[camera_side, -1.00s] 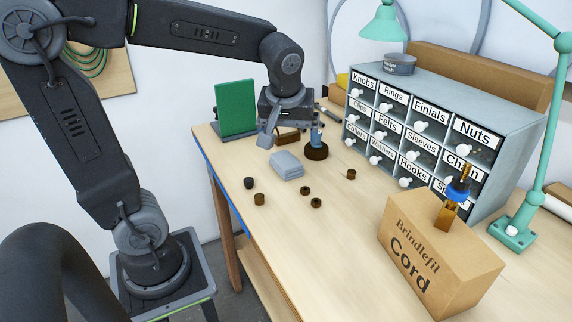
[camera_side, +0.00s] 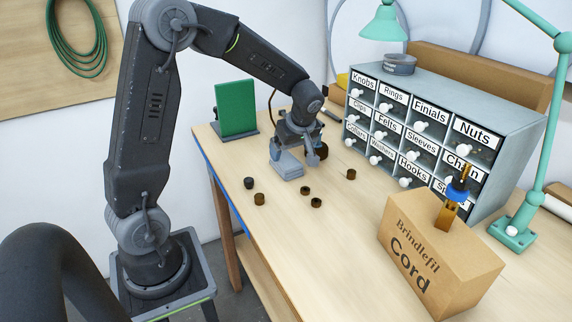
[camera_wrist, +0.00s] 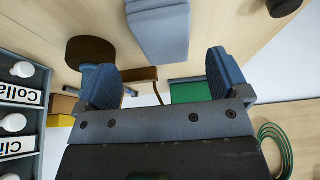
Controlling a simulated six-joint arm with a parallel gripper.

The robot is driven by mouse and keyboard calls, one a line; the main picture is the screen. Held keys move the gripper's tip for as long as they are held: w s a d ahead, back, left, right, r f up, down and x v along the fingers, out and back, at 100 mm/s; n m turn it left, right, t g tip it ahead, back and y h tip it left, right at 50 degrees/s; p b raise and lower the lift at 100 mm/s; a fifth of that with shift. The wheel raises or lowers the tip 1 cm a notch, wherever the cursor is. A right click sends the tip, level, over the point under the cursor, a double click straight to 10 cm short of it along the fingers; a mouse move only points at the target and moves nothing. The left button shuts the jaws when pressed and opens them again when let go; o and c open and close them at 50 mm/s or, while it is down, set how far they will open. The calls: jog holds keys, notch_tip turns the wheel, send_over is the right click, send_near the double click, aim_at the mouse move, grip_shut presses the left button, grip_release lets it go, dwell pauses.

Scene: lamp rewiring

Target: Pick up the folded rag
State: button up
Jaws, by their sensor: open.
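The folded rag (camera_side: 288,166) is a blue-grey stack of folded cloth lying on the workbench in the side view. In the wrist view the rag (camera_wrist: 160,32) shows at the top middle, beyond the fingertips. My gripper (camera_side: 296,153) is low over the bench at the rag in the side view, and one finger hides part of the cloth. In the wrist view my gripper (camera_wrist: 166,72) is open, its two blue-grey fingers spread wide. No cloth shows between them there. I cannot tell whether a finger touches the rag.
A round dark-brown base (camera_wrist: 88,50) stands close beside one finger. Several small brown and black parts (camera_side: 305,190) lie in front of the rag. The labelled drawer cabinet (camera_side: 440,102) and Cord box (camera_side: 440,248) stand to the right. A green panel (camera_side: 236,108) stands behind left.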

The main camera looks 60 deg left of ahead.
aim_at(286, 159)
jog(key=shift+s+x, duration=0.15)
jog(key=shift+x, duration=1.25)
jog(key=shift+s+x, duration=0.15)
jog(key=shift+x, duration=1.2)
jog(key=shift+a+f, duration=0.1)
jog(key=shift+a, duration=0.05)
jog(key=c, duration=1)
